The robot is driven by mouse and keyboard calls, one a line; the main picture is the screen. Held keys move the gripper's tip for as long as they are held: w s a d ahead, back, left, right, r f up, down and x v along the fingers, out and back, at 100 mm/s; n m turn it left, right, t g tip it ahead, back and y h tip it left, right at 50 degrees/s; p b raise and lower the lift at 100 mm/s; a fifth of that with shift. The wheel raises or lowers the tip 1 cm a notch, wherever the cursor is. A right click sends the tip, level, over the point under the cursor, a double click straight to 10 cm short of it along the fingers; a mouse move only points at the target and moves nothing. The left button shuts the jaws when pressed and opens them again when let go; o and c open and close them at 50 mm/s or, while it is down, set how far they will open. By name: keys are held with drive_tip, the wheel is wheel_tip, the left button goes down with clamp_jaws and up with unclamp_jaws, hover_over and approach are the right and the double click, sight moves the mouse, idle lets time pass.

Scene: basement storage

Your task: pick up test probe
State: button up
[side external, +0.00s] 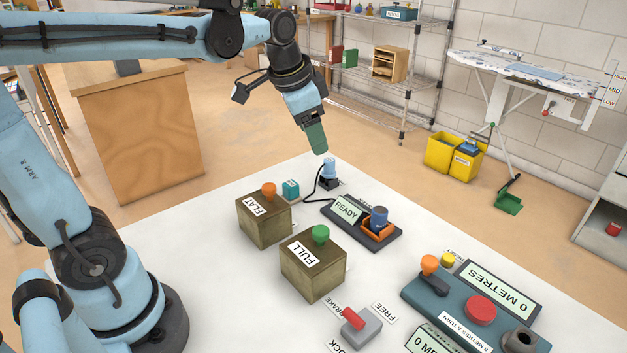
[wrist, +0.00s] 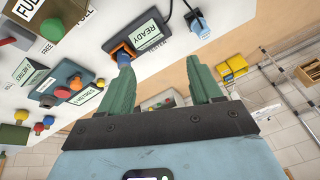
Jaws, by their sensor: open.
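A light blue upright piece in a dark base (side external: 329,170), probably the test probe, stands on the white table near its far edge. A black cable runs from it toward the dark READY unit (side external: 343,212). It also shows near the top of the wrist view (wrist: 201,28). The READY unit has a dark blue cylinder (side external: 379,217) seated in an orange holder (side external: 377,235). My gripper (side external: 320,150) is just above and slightly left of the light blue piece, apparently apart from it. In the wrist view my gripper (wrist: 160,68) has its green fingers spread, with nothing between them.
Two wooden boxes, FLAT (side external: 264,225) and FULL (side external: 313,269), have knobs on top. A small teal block (side external: 291,189) sits behind FLAT. A brake lever (side external: 356,321) and a teal control panel (side external: 450,318) are at the front right. The white table (side external: 215,290) has free room around them.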

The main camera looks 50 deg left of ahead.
drive_tip(key=w+a+m+g, duration=0.2)
drive_tip(key=w+a+m, duration=0.15)
drive_tip(key=w, duration=0.35)
drive_tip(key=m+g, duration=0.2)
drive_tip(key=m, duration=0.1)
hover_over(329, 159)
wheel_tip(329, 159, down, 4)
drive_tip(key=f, duration=0.7)
drive_tip(key=shift+s, duration=0.2)
drive_tip(key=shift+w+f, duration=0.2)
drive_tip(key=shift+f, duration=2.45)
drive_tip(key=c, duration=1.1)
drive_tip(key=shift+c, duration=0.2)
drive_tip(key=shift+r, duration=0.1)
